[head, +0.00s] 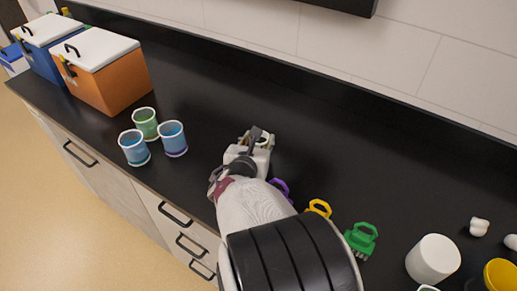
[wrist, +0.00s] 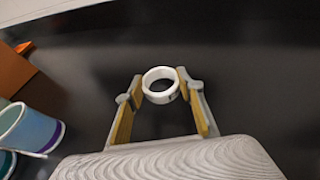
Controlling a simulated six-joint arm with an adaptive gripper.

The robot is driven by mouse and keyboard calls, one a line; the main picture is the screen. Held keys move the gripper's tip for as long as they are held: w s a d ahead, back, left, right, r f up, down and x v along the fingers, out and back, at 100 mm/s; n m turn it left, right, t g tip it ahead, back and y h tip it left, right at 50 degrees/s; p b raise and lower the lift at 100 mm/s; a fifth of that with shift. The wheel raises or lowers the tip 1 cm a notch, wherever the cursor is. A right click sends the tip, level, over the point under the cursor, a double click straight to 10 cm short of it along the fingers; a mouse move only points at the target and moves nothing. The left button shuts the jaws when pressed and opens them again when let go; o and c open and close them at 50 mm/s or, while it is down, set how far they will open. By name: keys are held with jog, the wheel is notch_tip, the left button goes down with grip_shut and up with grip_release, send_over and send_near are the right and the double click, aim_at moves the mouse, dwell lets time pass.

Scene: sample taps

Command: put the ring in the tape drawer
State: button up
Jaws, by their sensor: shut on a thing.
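A white ring (wrist: 163,97) sits between the two fingertips of my gripper (wrist: 160,86) in the wrist view. My gripper is shut on it, with a pad on each side of the ring. In the head view my gripper (head: 257,137) is over the black counter, right of the cups; the ring is mostly hidden there by the fingers. Drawer fronts with black handles (head: 190,246) show below the counter at the lower left and look shut. I cannot tell which is the tape drawer.
Three cups (head: 172,138) stand left of my gripper. An orange box (head: 119,85) and a blue box (head: 42,62) stand at the far left. A purple, a yellow and a green clamp-like piece (head: 361,239) and a white cylinder (head: 433,259) are at right. The back counter is clear.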

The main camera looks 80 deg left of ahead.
jog(key=shift+f, duration=1.95)
jog(key=shift+f, duration=0.15)
jog(key=o, duration=0.9)
jog(key=shift+d, duration=0.1)
jog(key=shift+v, duration=3.65)
